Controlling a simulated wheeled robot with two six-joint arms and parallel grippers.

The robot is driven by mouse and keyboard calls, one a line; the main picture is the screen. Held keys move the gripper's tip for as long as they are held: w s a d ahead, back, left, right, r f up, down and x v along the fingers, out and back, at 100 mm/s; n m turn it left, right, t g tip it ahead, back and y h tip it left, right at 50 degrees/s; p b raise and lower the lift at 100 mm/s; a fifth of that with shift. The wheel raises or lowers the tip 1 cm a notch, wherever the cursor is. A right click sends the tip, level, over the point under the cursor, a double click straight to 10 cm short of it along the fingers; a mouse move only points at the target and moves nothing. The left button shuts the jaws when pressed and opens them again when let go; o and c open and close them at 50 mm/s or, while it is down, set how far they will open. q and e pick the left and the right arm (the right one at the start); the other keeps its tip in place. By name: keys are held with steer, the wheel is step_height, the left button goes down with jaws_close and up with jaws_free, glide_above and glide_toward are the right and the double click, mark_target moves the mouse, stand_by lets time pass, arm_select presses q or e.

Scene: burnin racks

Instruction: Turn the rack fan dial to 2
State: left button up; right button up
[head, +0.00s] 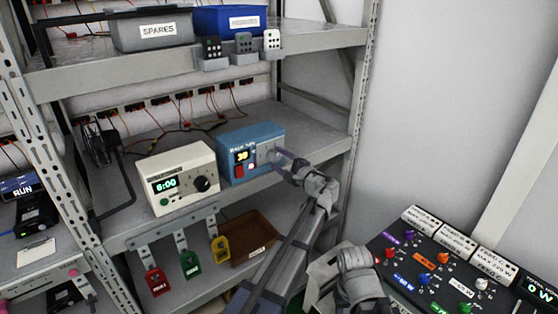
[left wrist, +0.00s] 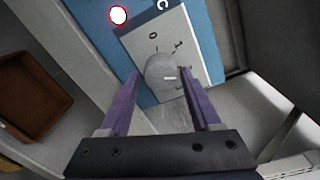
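The blue rack fan box (head: 238,139) stands on the middle shelf, with a small lit display and a pale dial plate (head: 265,153). In the left wrist view, the round grey dial (left wrist: 160,69) sits on this plate (left wrist: 140,46), with a 0 and a 1 readable near it; other marks are partly hidden. A short light mark shows on the dial's lower right. My left gripper (head: 281,156) is in front of the plate. In the left wrist view its purple fingers (left wrist: 161,82) are open, one each side of the dial, with gaps visible.
A cream box (head: 177,182) with a 6:00 display and black knob stands left of the blue box. A brown bin (head: 252,236) is below, beside hanging coloured tags (head: 190,262). A dark control panel (head: 432,270) is at lower right. The rack upright (head: 362,90) is right of my arm.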

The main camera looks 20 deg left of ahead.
arm_select(q)
steer(key=shift+o, duration=1)
steer(key=v, duration=0.7)
steer(key=shift+s+d, duration=0.2)
steer(key=shift+d, duration=0.15)
steer(key=s+a+f+n+g+h, duration=0.3)
steer(key=s+f+n+g+h, duration=0.1)
steer(key=s+f, duration=0.45)
steer(key=s+a+f+n+g+h, duration=0.4)
steer(key=s+f, duration=0.4)
steer(key=f, duration=0.1)
steer(key=s+d+f+g+h, duration=0.3)
steer(key=s+d+h, duration=0.1)
steer(key=s+d, duration=1.1)
steer(key=shift+d+f+h, duration=0.2)
steer(key=shift+d+h, duration=0.1)
steer(key=shift+d, duration=0.75)
